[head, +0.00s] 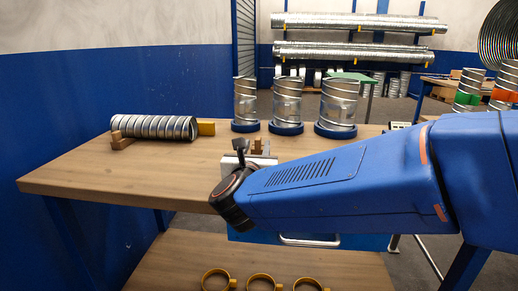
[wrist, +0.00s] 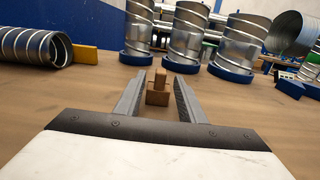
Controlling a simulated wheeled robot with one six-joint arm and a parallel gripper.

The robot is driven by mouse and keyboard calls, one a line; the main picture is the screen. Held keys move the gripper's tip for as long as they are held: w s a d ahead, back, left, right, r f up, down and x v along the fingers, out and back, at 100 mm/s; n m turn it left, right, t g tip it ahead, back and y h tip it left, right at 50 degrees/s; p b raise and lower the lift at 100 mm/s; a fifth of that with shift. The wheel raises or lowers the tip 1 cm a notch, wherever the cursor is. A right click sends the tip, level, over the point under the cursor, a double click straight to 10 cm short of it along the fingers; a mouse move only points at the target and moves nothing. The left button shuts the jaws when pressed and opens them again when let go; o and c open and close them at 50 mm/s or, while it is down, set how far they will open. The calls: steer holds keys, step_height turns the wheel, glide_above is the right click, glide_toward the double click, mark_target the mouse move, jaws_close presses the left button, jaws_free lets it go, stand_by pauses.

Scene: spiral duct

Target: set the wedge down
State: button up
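The wedge (wrist: 158,97) is a small brown wooden block with a raised part. In the head view my gripper (head: 258,150) is over the front middle of the wooden table (head: 90,177), and the wedge is partly hidden there. Whether its underside touches the table is not clear.
A spiral duct (head: 155,127) lies at the table's left, with a wooden block (head: 121,141) at its near end and a yellow block (head: 206,128) at its right. Three upright ducts on blue bases (head: 286,128) stand along the back. Table between is clear.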

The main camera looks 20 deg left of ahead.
steer(key=x, duration=0.4)
steer(key=shift+w, duration=0.35)
steer(key=shift+c, duration=0.2)
jaws_close()
steer(key=shift+r, duration=0.1)
